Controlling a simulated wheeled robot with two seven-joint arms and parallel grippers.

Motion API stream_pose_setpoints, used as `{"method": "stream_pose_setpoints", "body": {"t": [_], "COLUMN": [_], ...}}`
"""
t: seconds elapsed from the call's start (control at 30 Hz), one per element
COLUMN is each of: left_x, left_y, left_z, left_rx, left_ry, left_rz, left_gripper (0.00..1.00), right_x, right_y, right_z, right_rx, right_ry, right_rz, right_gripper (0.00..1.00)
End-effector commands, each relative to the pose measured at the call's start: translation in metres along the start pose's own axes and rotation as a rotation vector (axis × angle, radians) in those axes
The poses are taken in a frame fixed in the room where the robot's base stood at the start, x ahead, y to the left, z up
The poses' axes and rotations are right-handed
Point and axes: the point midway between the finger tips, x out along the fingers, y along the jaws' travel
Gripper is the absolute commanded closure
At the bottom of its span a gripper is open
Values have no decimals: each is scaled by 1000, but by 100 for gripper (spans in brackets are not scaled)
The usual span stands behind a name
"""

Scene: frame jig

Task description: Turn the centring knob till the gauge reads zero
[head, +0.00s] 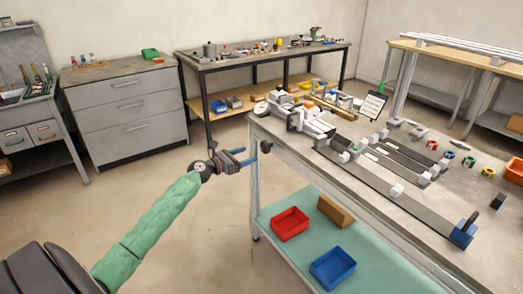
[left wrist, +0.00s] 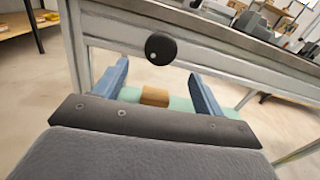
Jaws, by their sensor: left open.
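The black round knob (head: 266,147) sits on the near end of the frame bench, below its top edge. In the left wrist view the knob (left wrist: 161,48) has a small white dot left of its centre. My left gripper (head: 246,157) is open and empty, left of the knob and apart from it. In the left wrist view its blue fingers (left wrist: 159,72) are spread, and the knob shows beyond and above the fingertips, between them. A round dial gauge (head: 261,107) stands on the bench corner; its reading is too small to tell. My right gripper is not in view.
The bench top (head: 315,158) carries clamps and long rails. A red bin (head: 290,224), a blue bin (head: 333,268) and a brown block (head: 335,210) lie on its lower shelf. The floor left of the bench is clear around my left arm.

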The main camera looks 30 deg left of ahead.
Motion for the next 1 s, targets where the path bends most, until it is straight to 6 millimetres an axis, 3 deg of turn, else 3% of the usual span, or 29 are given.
{"method": "stream_pose_setpoints", "body": {"t": [0.27,0.7,1.0], "left_x": [9,63,78], "left_y": [-1,-1,-1], "left_z": [1,2,1], "left_rx": [46,43,43], "left_ry": [-1,-2,-2], "left_rz": [-2,-1,-1], "left_gripper": [30,30,30], "right_x": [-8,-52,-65], "right_y": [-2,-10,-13], "right_z": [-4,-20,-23], "right_rx": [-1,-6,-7], "right_ry": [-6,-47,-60], "right_rz": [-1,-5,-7], "right_gripper": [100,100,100]}}
